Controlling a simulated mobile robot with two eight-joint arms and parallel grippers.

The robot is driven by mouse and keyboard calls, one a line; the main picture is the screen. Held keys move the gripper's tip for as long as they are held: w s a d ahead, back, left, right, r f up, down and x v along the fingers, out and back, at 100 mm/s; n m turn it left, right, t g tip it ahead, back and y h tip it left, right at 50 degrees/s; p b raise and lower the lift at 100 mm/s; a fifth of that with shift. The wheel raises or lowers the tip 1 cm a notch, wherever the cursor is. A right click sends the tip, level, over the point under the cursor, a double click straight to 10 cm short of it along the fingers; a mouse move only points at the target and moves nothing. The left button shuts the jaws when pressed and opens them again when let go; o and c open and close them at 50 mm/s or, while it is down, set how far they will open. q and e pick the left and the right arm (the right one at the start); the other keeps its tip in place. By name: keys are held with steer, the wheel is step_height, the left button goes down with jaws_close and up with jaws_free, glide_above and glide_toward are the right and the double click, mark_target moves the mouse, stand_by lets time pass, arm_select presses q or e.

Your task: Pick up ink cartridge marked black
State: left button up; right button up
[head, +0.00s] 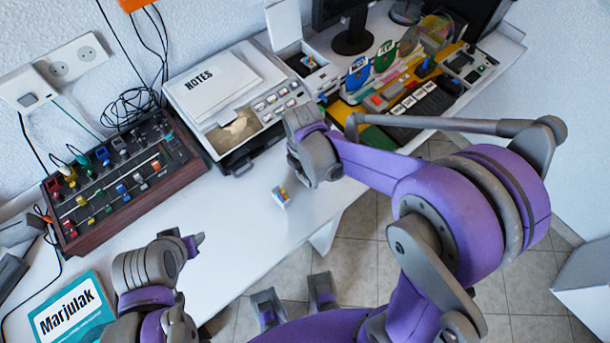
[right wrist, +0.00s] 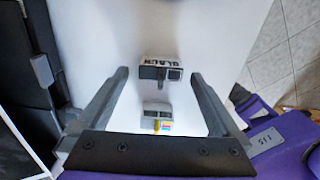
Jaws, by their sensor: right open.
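The ink cartridge marked BLACK (right wrist: 160,72) is a small white and dark block on the white desk. It lies in the right wrist view between the tips of my right gripper (right wrist: 159,76), with a gap on both sides. My right gripper also shows in the head view (head: 312,158); its fingers are mostly hidden there, and I cannot make out the black cartridge in that view. A second small cartridge with coloured stripes (right wrist: 158,119) lies nearer the gripper's base; in the head view it (head: 281,197) is on the open desk. My left gripper (head: 180,255) is partly seen at lower left.
A printer (head: 240,130) with a NOTES sheet stands behind the cartridges. A wooden-sided control box (head: 120,185) is at left, and a teal Marjulak book (head: 72,309) at lower left. A cluttered organiser (head: 400,95) is at back right. The desk's front middle (head: 240,220) is clear.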

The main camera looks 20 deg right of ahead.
steer(key=c, duration=1.4)
steer(key=shift+r, duration=0.1)
